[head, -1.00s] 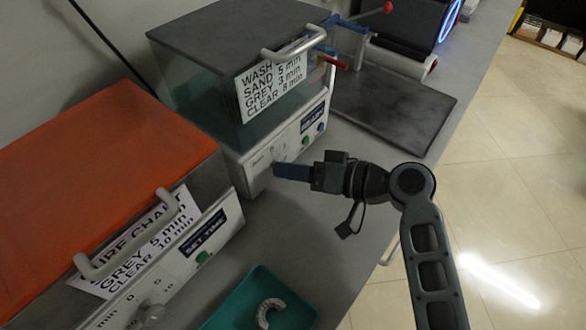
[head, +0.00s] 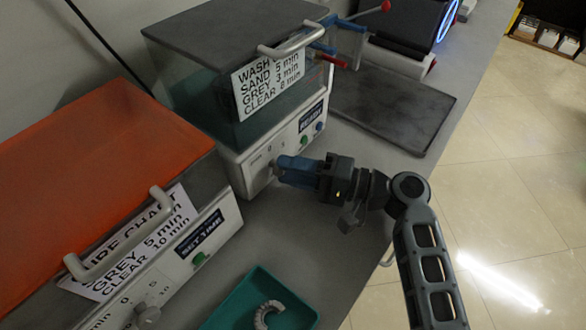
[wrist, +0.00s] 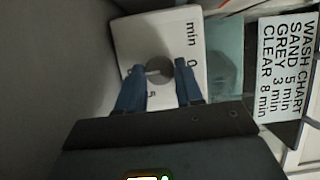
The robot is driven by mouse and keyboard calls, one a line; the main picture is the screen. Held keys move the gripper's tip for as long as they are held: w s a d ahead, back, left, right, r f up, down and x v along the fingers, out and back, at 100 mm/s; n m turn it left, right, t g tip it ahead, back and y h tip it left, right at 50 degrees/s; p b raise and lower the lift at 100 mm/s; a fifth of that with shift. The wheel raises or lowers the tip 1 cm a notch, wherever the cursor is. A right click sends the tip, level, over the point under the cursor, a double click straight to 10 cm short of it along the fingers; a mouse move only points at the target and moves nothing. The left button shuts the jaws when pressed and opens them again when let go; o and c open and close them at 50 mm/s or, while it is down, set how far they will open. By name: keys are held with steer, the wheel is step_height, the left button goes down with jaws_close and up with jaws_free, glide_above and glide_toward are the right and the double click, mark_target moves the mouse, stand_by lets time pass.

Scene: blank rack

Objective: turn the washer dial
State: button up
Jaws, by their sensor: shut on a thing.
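The washer (head: 242,140) is a clear tank with a dark lid, a wash chart and a pale front panel. Its round grey dial (wrist: 159,70) shows in the wrist view, with its marker line crosswise between the fingers. Marks "0", "5" and "min" are printed around it. My gripper (wrist: 160,76) has one blue finger on each side of the dial and is shut on it. In the head view my gripper (head: 281,170) reaches the panel from the right, and its fingers mostly hide the dial.
An orange-lidded cure unit (head: 100,190) with its own dial (head: 147,312) stands at the left front. A teal tray (head: 243,305) holding a pale horseshoe-shaped piece lies before it. A dark mat (head: 395,110) lies beyond my gripper. The grey bench ends at the right.

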stand_by(0.3)
steer(key=o, duration=1)
steer(key=b+v, duration=0.1)
steer(key=v, duration=0.6)
steer(key=shift+s+d+f, duration=0.1)
steer(key=shift+s+d, duration=0.05)
steer(key=shift+d, duration=0.2)
